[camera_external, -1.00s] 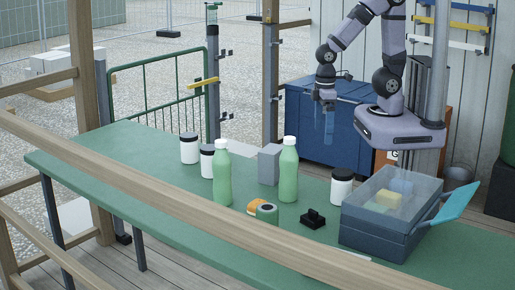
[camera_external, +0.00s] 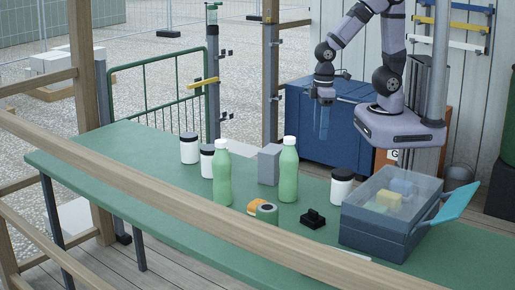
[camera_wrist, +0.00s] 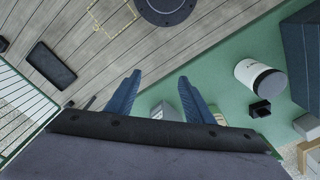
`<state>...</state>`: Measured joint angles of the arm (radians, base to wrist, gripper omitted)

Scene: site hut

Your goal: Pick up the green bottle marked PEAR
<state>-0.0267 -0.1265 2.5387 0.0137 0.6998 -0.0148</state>
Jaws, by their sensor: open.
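Two green bottles with white caps stand upright on the green table (camera_external: 130,160) in the external view: a left bottle (camera_external: 222,178) and a right bottle (camera_external: 288,175). No lettering can be read on either, so I cannot tell which is marked PEAR. My gripper (camera_external: 322,130) hangs above and behind the table, apart from both bottles, with its fingers pointing down. In the wrist view my gripper (camera_wrist: 159,76) has its two blue fingers spread, with nothing between the tips. Neither bottle can be made out in the wrist view.
A grey box (camera_external: 269,164) stands between the bottles, slightly behind. White jars with black lids (camera_external: 190,150) (camera_external: 342,188) stand left and right. A dark bin (camera_external: 375,238) stands at right. The table's left end is clear.

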